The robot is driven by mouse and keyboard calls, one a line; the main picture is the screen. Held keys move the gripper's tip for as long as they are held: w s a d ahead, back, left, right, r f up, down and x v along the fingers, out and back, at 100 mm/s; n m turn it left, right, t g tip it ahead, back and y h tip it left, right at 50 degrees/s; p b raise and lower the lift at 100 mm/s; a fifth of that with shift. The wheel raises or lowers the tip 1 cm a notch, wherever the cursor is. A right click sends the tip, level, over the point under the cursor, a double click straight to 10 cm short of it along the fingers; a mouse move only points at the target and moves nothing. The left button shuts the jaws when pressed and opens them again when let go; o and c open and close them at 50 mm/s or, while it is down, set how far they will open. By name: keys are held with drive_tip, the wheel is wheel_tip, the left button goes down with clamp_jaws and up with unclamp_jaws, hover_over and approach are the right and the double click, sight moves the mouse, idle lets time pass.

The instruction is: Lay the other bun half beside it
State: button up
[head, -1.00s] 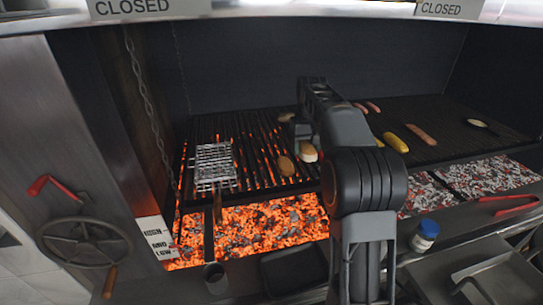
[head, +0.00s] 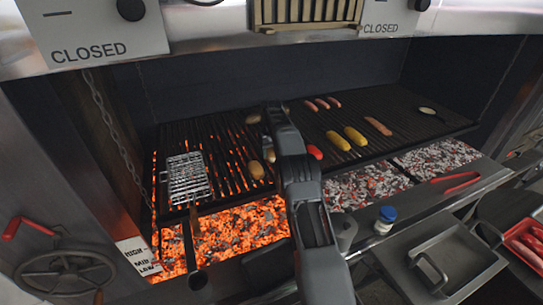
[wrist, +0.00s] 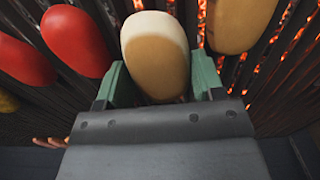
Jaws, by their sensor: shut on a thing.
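My gripper (wrist: 160,70) has its green fingers either side of a pale, toasted-edged bun half (wrist: 155,48) and is shut on it. In the head view that bun half (head: 269,155) shows just left of my arm, which hides the gripper's fingers. The other bun half (head: 256,170) lies on the grate, close to its front left; in the wrist view it (wrist: 236,20) is at the upper right, apart from the held one. Whether the held half touches the grate I cannot tell.
A wire basket (head: 187,178) lies left on the grate (head: 222,150). Another bun-like piece (head: 253,119) is farther back. Embers (head: 235,225) glow below in front.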

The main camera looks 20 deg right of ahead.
sight(272, 157)
drive_tip(key=shift+f+p, duration=0.5)
drive_tip(key=shift+f, duration=1.1)
drive_tip(key=shift+f, duration=0.1)
drive_tip(key=o, duration=0.7)
drive_tip(key=shift+f, duration=0.1)
